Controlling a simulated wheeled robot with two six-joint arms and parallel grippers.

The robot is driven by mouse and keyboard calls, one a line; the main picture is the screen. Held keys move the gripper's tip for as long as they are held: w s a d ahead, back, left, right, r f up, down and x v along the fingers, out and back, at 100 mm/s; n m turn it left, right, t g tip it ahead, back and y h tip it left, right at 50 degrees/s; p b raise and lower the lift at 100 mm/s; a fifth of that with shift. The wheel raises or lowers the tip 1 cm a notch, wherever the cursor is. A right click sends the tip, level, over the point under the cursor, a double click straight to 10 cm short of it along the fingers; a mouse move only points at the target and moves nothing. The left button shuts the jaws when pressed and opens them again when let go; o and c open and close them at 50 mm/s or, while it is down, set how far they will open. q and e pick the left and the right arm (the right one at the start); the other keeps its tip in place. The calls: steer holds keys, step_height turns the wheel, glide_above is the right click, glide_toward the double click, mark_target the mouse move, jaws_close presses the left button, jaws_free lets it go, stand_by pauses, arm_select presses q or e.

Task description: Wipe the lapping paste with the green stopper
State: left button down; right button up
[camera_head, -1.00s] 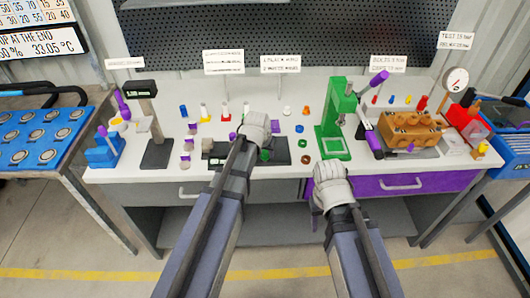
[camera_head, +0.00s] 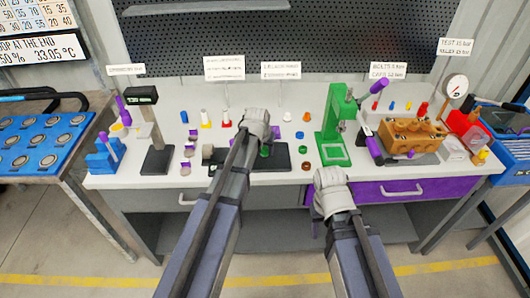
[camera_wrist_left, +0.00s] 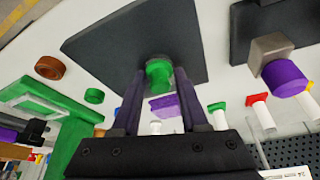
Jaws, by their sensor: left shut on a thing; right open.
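The green stopper (camera_wrist_left: 158,72) stands between the two fingers of my left gripper (camera_wrist_left: 157,100) in the left wrist view. The gripper is shut on it, over a black plate (camera_wrist_left: 125,35). In the head view the stopper (camera_head: 265,151) shows just below my left gripper (camera_head: 258,135), at the black plate (camera_head: 283,165). I cannot tell whether the stopper touches the plate. I cannot make out the lapping paste. My right gripper (camera_head: 329,190) is open in front of the bench's front edge. Its fingertips are mostly hidden by its wrist.
A green press (camera_head: 335,140) stands right of the plate, with a brown ring (camera_head: 306,166) and a green ring (camera_head: 304,150) between. A brown pump block (camera_head: 412,135) is further right.

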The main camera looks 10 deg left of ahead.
arm_select(q)
steer(key=shift+w+a, duration=0.2)
steer(key=shift+w, duration=0.45)
steer(key=shift+w, duration=0.1)
steer(key=shift+w+a, duration=0.25)
steer(key=shift+w, duration=0.55)
steer(key=shift+w+a, duration=0.25)
steer(key=shift+w, duration=0.5)
step_height(320, 180, up, 6)
steer(key=p, duration=0.6)
step_height(320, 180, up, 3)
steer(key=p, duration=0.3)
